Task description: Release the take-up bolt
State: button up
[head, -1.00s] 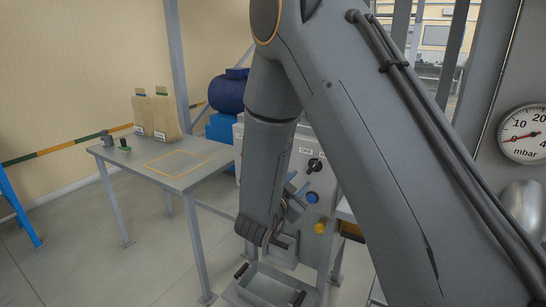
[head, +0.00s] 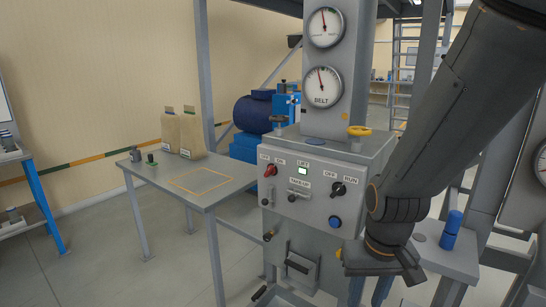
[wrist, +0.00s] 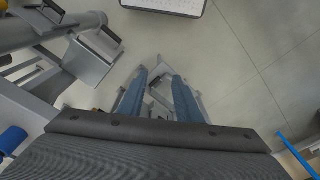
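A grey control cabinet (head: 311,230) stands in the middle of the head view. I cannot tell for certain which part is the take-up bolt. My gripper (head: 383,290) hangs to the right of the cabinet, pointing down, apart from the panel. In the wrist view its two blue fingers (wrist: 160,76) are apart, with nothing clearly held between them.
Two dials, one marked BELT (head: 321,86), stand above the cabinet, with a yellow handwheel (head: 359,130) beside. A table (head: 190,185) with paper sacks stands left. A blue cylinder (head: 451,229) stands on a grey bench at right. The left floor is open.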

aim_at(291, 198)
jog(key=k, duration=1.3)
jog(key=u, duration=0.65)
jog(key=i, duration=1.7)
jog(key=z, duration=0.65)
